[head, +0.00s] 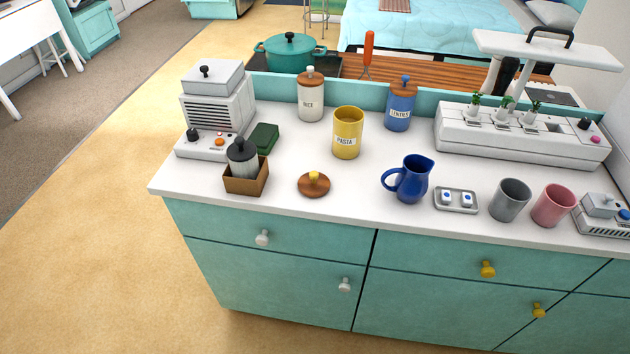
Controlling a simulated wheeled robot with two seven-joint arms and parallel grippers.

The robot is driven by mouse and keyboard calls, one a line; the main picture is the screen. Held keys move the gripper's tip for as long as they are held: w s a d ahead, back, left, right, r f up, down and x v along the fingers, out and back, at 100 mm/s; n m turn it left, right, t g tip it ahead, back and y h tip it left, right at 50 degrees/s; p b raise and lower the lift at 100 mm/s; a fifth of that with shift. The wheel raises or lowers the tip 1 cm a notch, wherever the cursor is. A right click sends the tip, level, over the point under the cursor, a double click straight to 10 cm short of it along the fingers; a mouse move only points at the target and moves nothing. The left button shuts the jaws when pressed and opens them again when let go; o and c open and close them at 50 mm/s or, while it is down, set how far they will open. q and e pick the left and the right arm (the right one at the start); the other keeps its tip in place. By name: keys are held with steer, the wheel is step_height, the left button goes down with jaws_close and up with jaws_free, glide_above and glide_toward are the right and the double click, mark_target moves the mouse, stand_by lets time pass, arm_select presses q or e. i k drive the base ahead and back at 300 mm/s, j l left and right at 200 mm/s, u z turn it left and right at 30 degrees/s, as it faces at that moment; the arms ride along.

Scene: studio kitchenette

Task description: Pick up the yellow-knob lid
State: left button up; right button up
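The yellow-knob lid (314,185) is a round brown wooden disc with a small yellow knob on top. It lies flat, knob up, on the white counter (350,200) near the front edge. The yellow PASTA canister (347,133) stands behind it, open at the top with no lid on it. The RICE canister (311,96) wears a brown lid with a pale knob, and the blue LENTILS canister (399,105) wears a brown lid with a blue knob. Neither of my grippers shows in the head view.
A brown box with a dark-topped jar (243,166) stands left of the lid. A blue pitcher (410,180) stands to its right, then a small tray (456,200) and two mugs (510,199). The counter right around the lid is clear.

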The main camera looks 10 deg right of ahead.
mark_target(314, 184)
steer(key=z, duration=0.5)
steer(key=j+z, duration=0.9)
steer(key=j, duration=0.75)
steer(key=k+j+z, duration=0.1)
steer(key=j, duration=0.4)
steer(key=k+j, duration=0.1)
steer(key=j, duration=0.4)
steer(key=k+j+z, duration=0.1)
steer(key=j, duration=0.35)
steer(key=k+j+z, duration=0.1)
steer(key=j, duration=0.4)
